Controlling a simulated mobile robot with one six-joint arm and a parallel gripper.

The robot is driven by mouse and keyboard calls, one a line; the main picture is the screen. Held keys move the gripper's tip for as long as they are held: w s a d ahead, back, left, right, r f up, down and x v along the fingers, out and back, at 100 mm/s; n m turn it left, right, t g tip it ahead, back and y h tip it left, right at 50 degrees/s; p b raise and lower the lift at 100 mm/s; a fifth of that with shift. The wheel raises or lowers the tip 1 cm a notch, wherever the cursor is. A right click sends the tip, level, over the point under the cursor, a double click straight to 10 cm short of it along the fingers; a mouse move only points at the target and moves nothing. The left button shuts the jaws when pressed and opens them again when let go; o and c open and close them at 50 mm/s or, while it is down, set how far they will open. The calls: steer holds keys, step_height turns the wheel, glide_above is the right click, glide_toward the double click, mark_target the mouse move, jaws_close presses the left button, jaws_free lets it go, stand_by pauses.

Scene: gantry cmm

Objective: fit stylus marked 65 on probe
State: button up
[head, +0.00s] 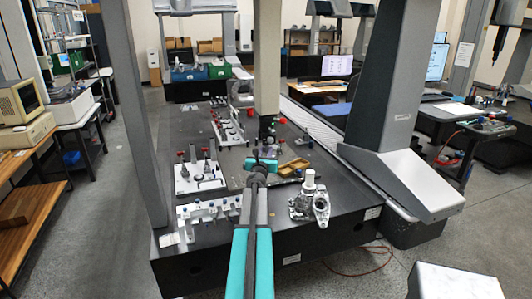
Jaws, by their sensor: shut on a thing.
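The probe (266,126) is a small dark head at the lower end of the pale vertical column (266,70) over the granite table. My arm reaches up from the bottom middle, and my gripper (265,149) is just below the probe in the picture. It is shut on a small part, likely a stylus, mostly hidden by the gripper and wrist. I cannot read a 65 on anything, nor tell whether the held part touches the probe. A white rack plate (200,178) with upright red-topped pieces stands to the left. Another long rack (229,128) lies behind it.
A metal casting with a white cylinder (309,200) stands at the table's front right. A wooden tray (293,167) lies right of my gripper. A pale fixture bar (208,209) is at the front left. Grey gantry legs (385,120) rise at both sides.

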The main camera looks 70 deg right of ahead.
steer(key=o, duration=1.1)
steer(key=shift+f, duration=0.1)
steer(key=shift+a, duration=0.1)
steer(key=b+v, duration=0.2)
steer(key=v, duration=1.1)
steer(key=shift+a, duration=0.3)
